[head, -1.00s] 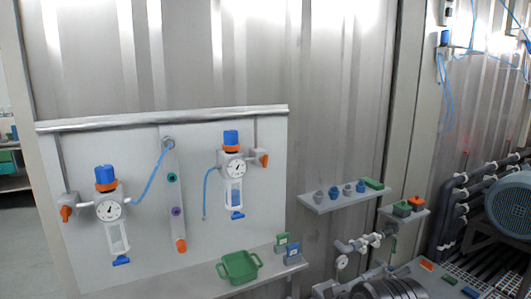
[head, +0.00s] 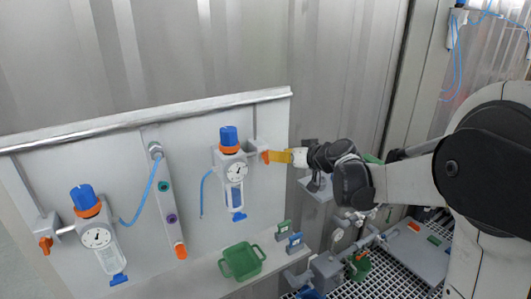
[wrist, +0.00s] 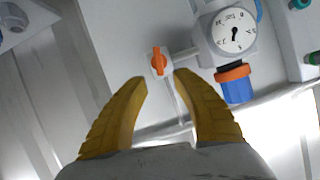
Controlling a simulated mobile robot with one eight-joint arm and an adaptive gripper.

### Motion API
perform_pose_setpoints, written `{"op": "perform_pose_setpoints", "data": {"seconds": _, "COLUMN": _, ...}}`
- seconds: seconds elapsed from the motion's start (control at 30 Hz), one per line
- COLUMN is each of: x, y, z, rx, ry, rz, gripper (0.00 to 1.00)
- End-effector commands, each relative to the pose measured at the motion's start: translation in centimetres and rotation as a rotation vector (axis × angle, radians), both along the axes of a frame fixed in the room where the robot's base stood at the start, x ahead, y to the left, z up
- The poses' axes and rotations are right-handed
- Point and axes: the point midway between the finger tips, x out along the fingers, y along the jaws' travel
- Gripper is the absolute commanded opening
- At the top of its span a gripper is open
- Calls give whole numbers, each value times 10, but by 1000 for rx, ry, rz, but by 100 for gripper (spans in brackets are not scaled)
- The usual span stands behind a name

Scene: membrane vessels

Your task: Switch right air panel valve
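The right air panel valve has an orange handle (head: 265,156) on a grey body, to the right of the right gauge unit (head: 233,169). In the wrist view the orange handle (wrist: 159,61) stands on a white fitting just beyond the fingertips, roughly centred between them. My gripper (head: 279,156), with yellow fingers, reaches the valve from the right in the head view. Its two fingers (wrist: 161,77) are open with nothing held. I cannot tell whether a finger touches the handle. The gauge (wrist: 234,33) and a blue knob with an orange ring show upside down in the wrist view.
The left gauge unit (head: 98,236) has its own orange valve (head: 45,245). A strip with green and purple fittings (head: 164,200) stands between. A shelf is partly hidden behind my arm.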

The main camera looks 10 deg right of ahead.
Motion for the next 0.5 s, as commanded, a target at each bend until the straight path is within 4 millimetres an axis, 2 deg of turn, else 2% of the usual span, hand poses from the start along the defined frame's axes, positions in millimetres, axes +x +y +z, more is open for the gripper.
{"op": "perform_pose_setpoints", "data": {"seconds": 0.2, "x": 38, "y": 16, "z": -19, "rx": -1, "ry": 1, "rz": 1, "gripper": 33}}
{"op": "perform_pose_setpoints", "data": {"seconds": 0.33, "x": 53, "y": 22, "z": -24, "rx": 0, "ry": 2, "rz": 2, "gripper": 33}}
{"op": "perform_pose_setpoints", "data": {"seconds": 0.5, "x": 61, "y": 25, "z": -27, "rx": -1, "ry": 1, "rz": 1, "gripper": 33}}
